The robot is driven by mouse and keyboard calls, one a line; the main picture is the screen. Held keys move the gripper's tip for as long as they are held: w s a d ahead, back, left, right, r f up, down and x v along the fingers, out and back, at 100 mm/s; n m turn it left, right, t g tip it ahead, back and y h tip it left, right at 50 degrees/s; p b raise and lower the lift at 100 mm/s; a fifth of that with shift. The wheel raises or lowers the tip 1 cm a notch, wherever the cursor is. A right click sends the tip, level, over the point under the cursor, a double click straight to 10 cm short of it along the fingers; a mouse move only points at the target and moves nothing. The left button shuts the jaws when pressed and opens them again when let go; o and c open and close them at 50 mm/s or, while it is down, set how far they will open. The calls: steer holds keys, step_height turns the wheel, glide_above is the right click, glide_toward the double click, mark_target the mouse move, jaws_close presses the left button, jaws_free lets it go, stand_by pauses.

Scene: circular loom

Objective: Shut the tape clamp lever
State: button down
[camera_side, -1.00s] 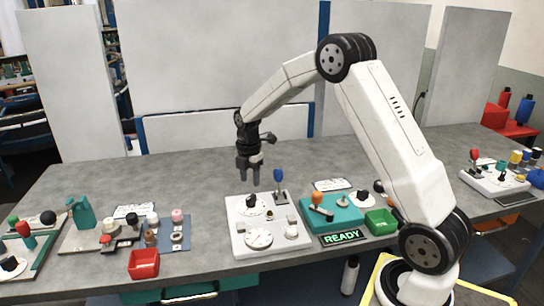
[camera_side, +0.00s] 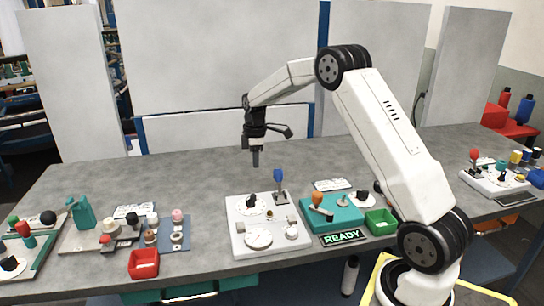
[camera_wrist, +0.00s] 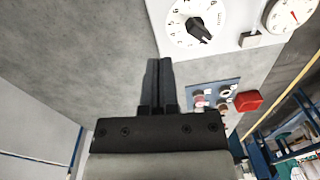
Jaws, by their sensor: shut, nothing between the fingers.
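My gripper (camera_side: 256,160) is shut and empty, pointing down above the table behind the white panel. It shows shut in the wrist view too (camera_wrist: 160,65). An upright lever with a blue top (camera_side: 278,176) stands at the back right of the white panel (camera_side: 238,246). I cannot tell which of these is the tape clamp lever. My gripper touches neither. The wrist view shows neither lever.
The panel has a black knob on a dial (camera_wrist: 197,28) and a round gauge (camera_wrist: 290,12). A lit READY sign (camera_side: 342,237) and a green bin (camera_side: 381,222) stand to the right. A red bin (camera_side: 144,264) stands left. The table behind the panel is clear.

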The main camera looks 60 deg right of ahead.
mark_target(279, 181)
steer(key=d+r+m, duration=0.3)
steer(key=d+m, duration=0.6)
steer(key=m, duration=0.6)
steer(key=shift+w+r+y, duration=0.2)
steer(key=shift+y, duration=0.2)
steer(key=shift+f, duration=0.15)
steer(key=f, duration=0.3)
steer(key=a+f, duration=0.1)
steer(key=f, duration=0.5)
steer(key=shift+s+a+f, duration=0.15)
steer(key=shift+s+a, duration=0.15)
steer(key=shift+s, duration=0.05)
steer(key=shift+s+a+r, duration=0.35)
steer(key=shift+s+a, duration=0.05)
steer(key=shift+s, duration=0.3)
steer(key=shift+s+a+r, duration=0.3)
steer(key=shift+s+a, duration=0.1)
steer(key=shift+s, duration=0.25)
